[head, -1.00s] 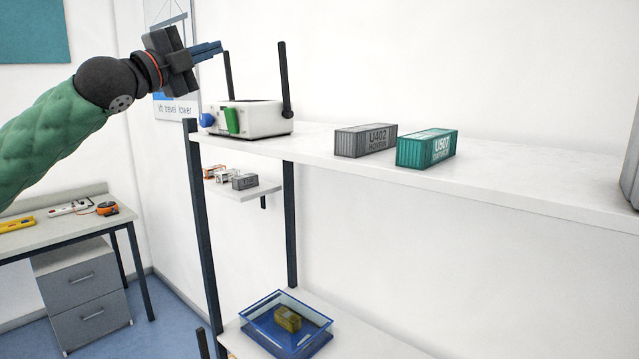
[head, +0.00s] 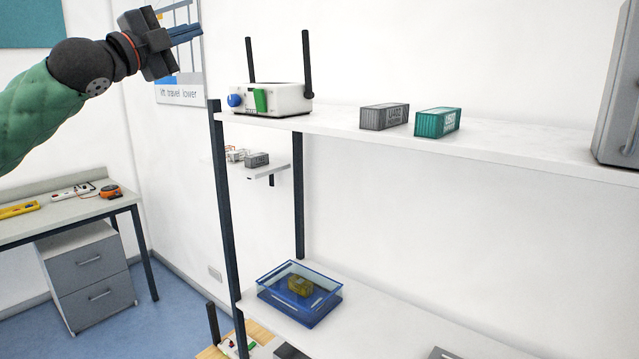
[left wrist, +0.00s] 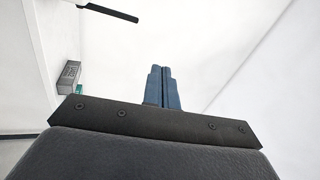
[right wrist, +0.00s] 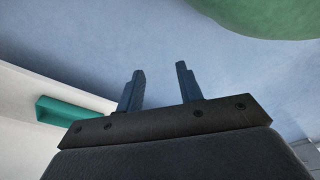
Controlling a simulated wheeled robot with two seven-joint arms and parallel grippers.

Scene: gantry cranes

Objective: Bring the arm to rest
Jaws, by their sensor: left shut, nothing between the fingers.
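My left gripper (head: 186,34) is raised at the upper left of the head view, in front of a wall poster. Its blue fingers are closed together with nothing between them, as the left wrist view (left wrist: 163,88) also shows. It is up and to the left of the white box with two antennas, apart from it. My left arm in its green sleeve (head: 35,115) comes in from the left edge. My right gripper (right wrist: 158,90) shows only in the right wrist view, with its two fingers apart and nothing between them.
The upper shelf holds the white box (head: 285,98), a grey container (head: 384,117) and a teal container (head: 437,123). A desk (head: 60,219) stands at the left.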

